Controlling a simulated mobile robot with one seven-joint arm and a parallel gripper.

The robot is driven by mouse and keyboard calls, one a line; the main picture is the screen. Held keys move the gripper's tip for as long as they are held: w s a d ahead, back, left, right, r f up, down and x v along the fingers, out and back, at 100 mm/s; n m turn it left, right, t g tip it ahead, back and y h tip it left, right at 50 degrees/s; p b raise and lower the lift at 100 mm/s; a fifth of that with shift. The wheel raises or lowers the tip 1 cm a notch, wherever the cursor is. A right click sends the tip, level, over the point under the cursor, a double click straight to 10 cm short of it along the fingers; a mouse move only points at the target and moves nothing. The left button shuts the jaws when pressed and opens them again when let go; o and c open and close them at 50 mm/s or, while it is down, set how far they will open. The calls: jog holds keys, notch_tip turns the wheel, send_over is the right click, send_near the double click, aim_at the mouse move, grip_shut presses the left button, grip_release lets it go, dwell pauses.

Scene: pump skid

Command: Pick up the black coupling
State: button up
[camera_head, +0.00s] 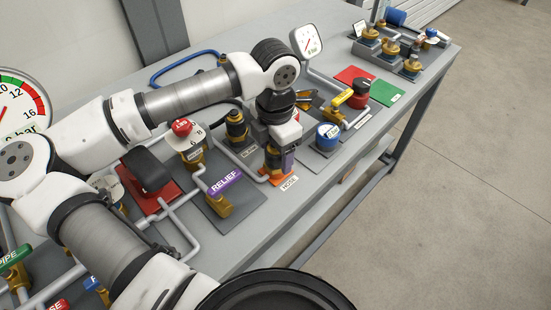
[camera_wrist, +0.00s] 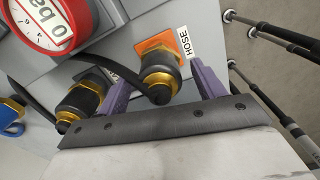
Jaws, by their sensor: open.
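A black-and-brass coupling (camera_wrist: 160,62) with a black hose running to it stands on an orange pad (camera_wrist: 152,42) labelled HOSE. In the wrist view it lies between the two purple fingers of my gripper (camera_wrist: 162,90), which are open and apart from each other. I cannot tell whether either finger touches it. In the head view my gripper (camera_head: 287,162) points down over the HOSE spot, and the wrist hides part of the coupling. A second black-and-brass coupling (camera_wrist: 80,100) stands beside it, outside the fingers; it also shows in the head view (camera_head: 237,127) by the BLANK label.
A gauge with a red rim (camera_wrist: 55,22) is close by in the wrist view. A blue-capped valve (camera_head: 328,136) and a yellow-handled valve (camera_head: 343,97) stand to the right. The purple RELIEF valve (camera_head: 224,182) is to the left. The table's front edge is near.

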jog(key=shift+f, duration=0.4)
jog(key=shift+c, duration=0.2)
jog(key=c, duration=1.1)
jog(key=shift+c, duration=0.2)
jog(key=shift+r, duration=0.1)
notch_tip(320, 180, up, 20)
jog(key=b, duration=0.2)
jog(key=shift+b, duration=0.3)
